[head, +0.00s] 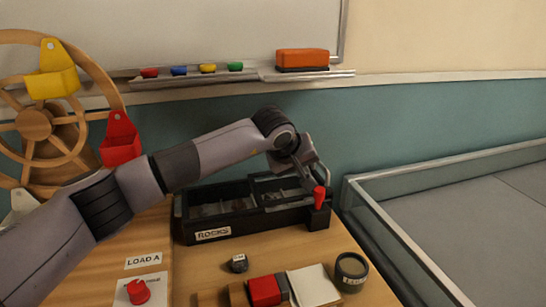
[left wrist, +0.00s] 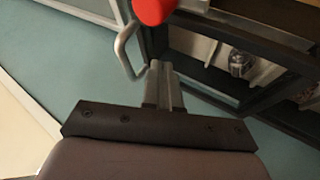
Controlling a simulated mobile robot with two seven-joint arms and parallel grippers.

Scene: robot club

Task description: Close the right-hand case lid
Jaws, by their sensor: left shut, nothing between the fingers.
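The black case (head: 265,219) with a "ROCKS" label stands on the wooden table, with dark-framed compartments along its top. In the left wrist view a dark lid frame (left wrist: 212,88) shows at the right, with pale rocks beyond it. Its exact tilt is hard to tell. My left gripper (left wrist: 160,72) is shut and empty, with its fingertips beside this frame and close to a bent metal handle (left wrist: 127,48). In the head view my left arm reaches over the case to its right end and hides part of it. My right gripper is not in view.
A red knob (head: 319,197) on a black block stands at the case's right front corner; it also shows near the fingertips in the left wrist view (left wrist: 153,10).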

